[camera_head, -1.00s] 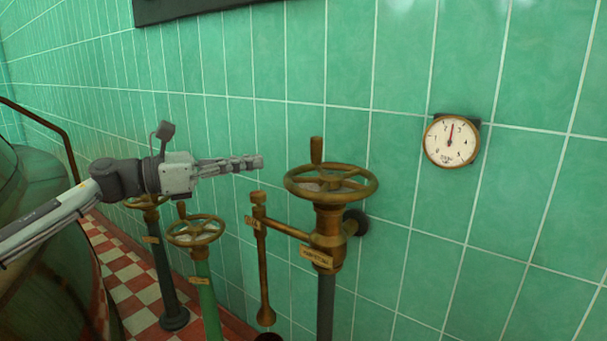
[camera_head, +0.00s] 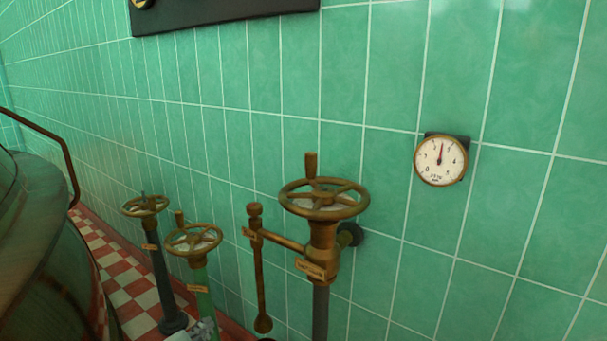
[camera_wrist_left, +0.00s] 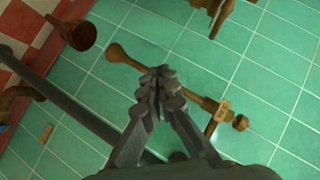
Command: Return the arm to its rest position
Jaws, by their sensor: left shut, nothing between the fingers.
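My left gripper shows whole in the left wrist view (camera_wrist_left: 160,90), its two grey fingers closed together at the tips with nothing between them. In the head view only a small grey part of it (camera_head: 205,329) shows at the bottom edge, low by the green valve post. The rest of my left arm is out of the head view. In the wrist view the fingers appear in front of the brass lever (camera_wrist_left: 200,101); I cannot tell the gap. My right gripper is in neither view.
A brass handwheel (camera_head: 324,200) with the hanging lever (camera_head: 259,280) stands by the green tiled wall. Two more handwheels (camera_head: 193,239) (camera_head: 145,206) stand to its left. A round gauge (camera_head: 441,161) is on the wall. A large kettle (camera_head: 40,255) fills the lower left.

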